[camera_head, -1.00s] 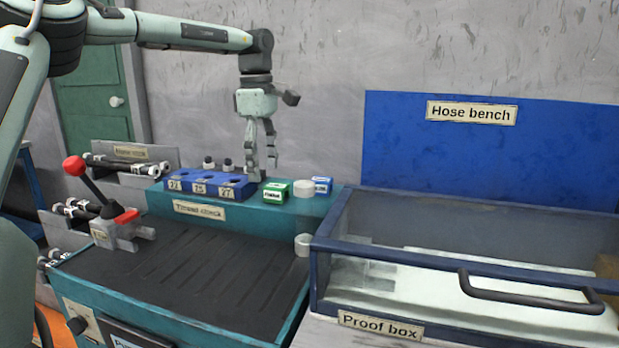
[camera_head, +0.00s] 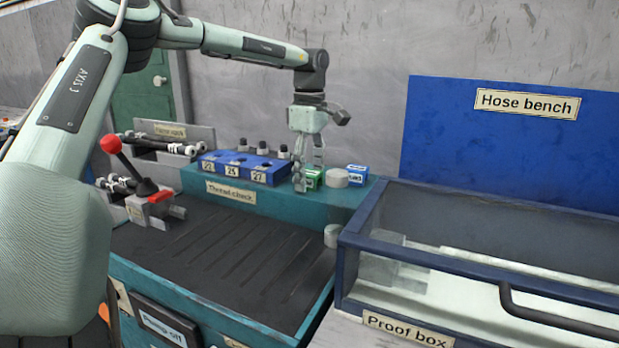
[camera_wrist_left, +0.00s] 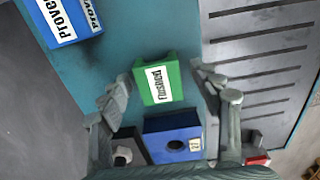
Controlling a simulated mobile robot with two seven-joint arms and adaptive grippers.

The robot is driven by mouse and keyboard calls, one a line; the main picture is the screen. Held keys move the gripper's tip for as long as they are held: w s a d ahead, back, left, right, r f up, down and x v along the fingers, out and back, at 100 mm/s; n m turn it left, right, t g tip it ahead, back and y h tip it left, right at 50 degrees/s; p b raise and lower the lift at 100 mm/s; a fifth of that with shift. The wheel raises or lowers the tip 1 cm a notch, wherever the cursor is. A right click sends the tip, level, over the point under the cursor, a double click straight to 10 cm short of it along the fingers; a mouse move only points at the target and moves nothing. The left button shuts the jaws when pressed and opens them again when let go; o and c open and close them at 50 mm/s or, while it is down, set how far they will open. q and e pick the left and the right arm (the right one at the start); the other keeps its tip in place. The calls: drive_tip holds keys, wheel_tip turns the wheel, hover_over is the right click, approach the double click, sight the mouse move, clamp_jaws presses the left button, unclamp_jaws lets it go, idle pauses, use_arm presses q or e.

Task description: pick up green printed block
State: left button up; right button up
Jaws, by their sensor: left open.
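The green printed block (camera_head: 314,176) sits on the teal raised shelf of the bench, partly hidden behind my left gripper's fingers in the head view. In the left wrist view the green block (camera_wrist_left: 157,80) shows its white label and lies between the two fingers in the picture. My left gripper (camera_head: 303,187) points down at the block, open and empty. In the left wrist view its fingers (camera_wrist_left: 165,76) are spread to either side of the block. I cannot tell whether either finger touches it. My right gripper is not in view.
A blue numbered holder (camera_head: 243,167) stands left of the block. A white round piece (camera_head: 338,178) and a blue printed block (camera_head: 357,172) stand to its right. The glass-sided proof box (camera_head: 370,257) is at the right. A red-knobbed lever (camera_head: 110,144) stands at the left.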

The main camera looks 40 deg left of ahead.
use_arm(q)
drive_tip(key=shift+c, duration=0.6)
drive_tip(key=c, duration=0.9)
drive_tip(key=shift+r, duration=0.1)
